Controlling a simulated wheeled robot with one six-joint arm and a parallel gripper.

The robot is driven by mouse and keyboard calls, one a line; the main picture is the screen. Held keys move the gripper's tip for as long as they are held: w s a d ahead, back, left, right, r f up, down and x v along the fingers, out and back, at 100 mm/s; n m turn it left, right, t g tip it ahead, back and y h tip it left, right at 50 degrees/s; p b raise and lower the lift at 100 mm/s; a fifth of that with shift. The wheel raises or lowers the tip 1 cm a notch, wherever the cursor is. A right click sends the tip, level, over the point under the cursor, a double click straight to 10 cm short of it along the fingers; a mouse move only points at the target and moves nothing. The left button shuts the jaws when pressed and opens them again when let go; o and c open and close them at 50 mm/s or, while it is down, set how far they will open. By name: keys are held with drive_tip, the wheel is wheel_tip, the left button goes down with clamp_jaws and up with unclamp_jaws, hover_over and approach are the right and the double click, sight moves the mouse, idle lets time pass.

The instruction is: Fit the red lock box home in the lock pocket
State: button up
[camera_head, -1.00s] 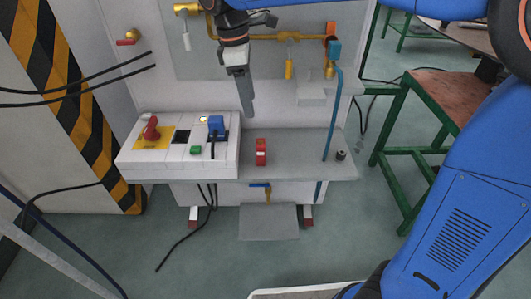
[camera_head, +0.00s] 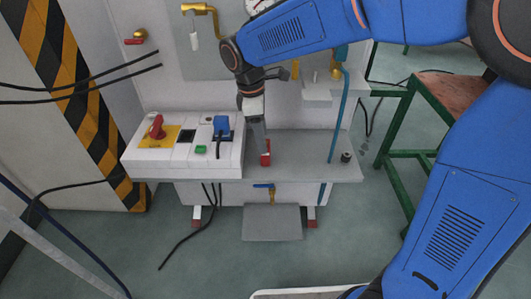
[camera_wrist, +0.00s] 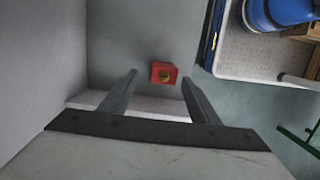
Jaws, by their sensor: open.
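The red lock box (camera_head: 266,155) stands on the grey shelf, just right of the white control panel.
The white panel (camera_head: 150,163) carries a red switch (camera_head: 157,127), a green button (camera_head: 201,149) and a blue plug (camera_head: 221,125). A blue hose (camera_head: 336,115) and a small dark knob (camera_head: 346,157) are on the right. The grey shelf (camera_head: 305,160) is clear between.

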sight(265, 158)
drive_tip(key=f, duration=0.3)
drive_tip(key=d+f, duration=0.1)
drive_tip(key=shift+s+f, duration=0.3)
drive_tip(key=shift+f, duration=0.1)
drive_tip(key=c, duration=1.3)
